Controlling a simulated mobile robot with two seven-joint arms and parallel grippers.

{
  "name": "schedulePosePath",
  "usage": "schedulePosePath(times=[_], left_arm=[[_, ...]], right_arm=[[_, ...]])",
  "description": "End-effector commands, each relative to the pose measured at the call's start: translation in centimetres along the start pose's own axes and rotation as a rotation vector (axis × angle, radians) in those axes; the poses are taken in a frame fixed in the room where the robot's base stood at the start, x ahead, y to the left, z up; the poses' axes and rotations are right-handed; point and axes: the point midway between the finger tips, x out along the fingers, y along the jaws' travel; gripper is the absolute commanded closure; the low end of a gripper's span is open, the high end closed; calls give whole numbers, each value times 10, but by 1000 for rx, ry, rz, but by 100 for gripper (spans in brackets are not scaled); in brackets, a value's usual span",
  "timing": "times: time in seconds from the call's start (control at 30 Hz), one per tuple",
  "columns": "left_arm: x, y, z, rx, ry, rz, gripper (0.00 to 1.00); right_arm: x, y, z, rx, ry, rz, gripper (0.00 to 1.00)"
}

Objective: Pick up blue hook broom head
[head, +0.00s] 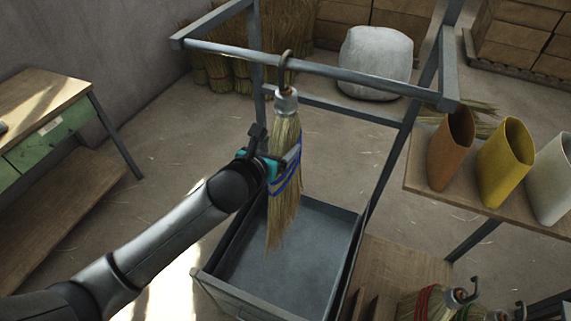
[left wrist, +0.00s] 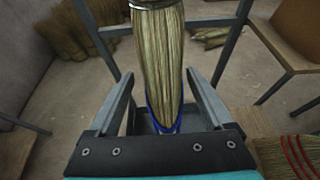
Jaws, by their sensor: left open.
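The broom head with blue bands (head: 285,150) hangs by its hook from the rail of a metal rack, bristles down. It also shows in the left wrist view (left wrist: 159,65), upright between the fingers. My left gripper (head: 285,158) is at the broom head's middle, near the blue bands. In the left wrist view my left gripper (left wrist: 163,92) is open, with one finger on each side of the bristles and gaps showing beside them. The hook is out of the wrist view. My right gripper is not in view.
A grey metal tray (head: 285,265) lies below the broom head. The rack's rail (head: 350,75) crosses above. Orange (head: 450,150), yellow (head: 503,160) and white (head: 552,180) containers stand on a shelf at right. Red-banded broom heads (head: 428,303) are at lower right. A green-drawered table (head: 45,115) stands left.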

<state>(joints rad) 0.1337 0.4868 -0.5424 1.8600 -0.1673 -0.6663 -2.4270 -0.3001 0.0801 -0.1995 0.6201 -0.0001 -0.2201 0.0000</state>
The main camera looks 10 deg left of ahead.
Motion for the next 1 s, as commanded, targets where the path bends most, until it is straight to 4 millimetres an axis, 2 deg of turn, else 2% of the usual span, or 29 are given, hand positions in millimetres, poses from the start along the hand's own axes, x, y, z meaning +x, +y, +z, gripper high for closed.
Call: schedulePosePath(times=[0.1, 0.3, 0.63, 1.0], left_arm=[[16, -4, 5, -4, -2, 0, 15], [33, -4, 4, 0, -2, -1, 15], [36, -4, 3, 1, -1, -1, 16], [36, -4, 3, 1, -1, -1, 58]], right_arm=[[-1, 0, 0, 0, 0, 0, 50], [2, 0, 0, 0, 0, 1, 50], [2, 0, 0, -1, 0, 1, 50], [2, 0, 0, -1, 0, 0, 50]])
